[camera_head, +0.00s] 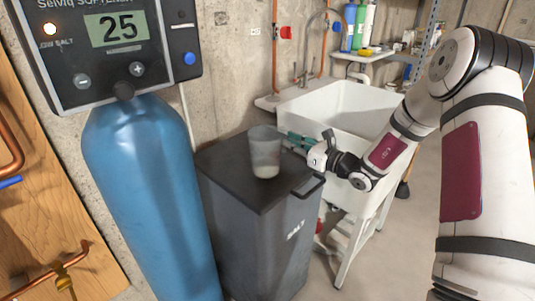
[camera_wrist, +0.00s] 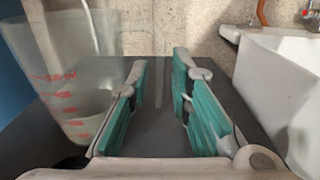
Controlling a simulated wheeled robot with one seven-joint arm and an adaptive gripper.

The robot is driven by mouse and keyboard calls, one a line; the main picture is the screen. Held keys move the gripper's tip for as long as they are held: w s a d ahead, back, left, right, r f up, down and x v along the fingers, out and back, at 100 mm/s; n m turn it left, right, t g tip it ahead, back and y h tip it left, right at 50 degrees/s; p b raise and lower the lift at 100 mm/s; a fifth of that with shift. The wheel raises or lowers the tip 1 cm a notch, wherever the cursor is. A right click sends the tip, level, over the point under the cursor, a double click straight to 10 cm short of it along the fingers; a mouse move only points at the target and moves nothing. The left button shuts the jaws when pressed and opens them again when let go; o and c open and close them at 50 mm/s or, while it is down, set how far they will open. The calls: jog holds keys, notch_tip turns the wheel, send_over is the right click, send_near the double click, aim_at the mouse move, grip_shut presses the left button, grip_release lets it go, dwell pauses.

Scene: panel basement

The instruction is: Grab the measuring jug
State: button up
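The measuring jug (camera_head: 265,152) is a translucent cup standing upright on the dark lid of the salt bin (camera_head: 225,160). It looks pale and cloudy in its lower part. In the wrist view the jug (camera_wrist: 72,85) shows red markings and stands left of my gripper's left finger. My gripper (camera_head: 290,141) has teal finger pads and sits just right of the jug in the head view. In the wrist view my gripper (camera_wrist: 160,100) is open, with only the dark lid between its fingers. I cannot tell whether the left finger touches the jug.
A blue tank (camera_head: 145,190) with a control panel (camera_head: 115,45) reading 25 stands left of the bin. A white utility sink (camera_head: 340,110) is behind and right of it. Several bottles (camera_head: 358,27) stand on a back shelf.

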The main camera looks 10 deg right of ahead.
aim_at(284, 150)
jog(key=x, duration=0.3)
jog(key=shift+w, duration=0.1)
grip_shut()
jog(key=shift+r, duration=0.15)
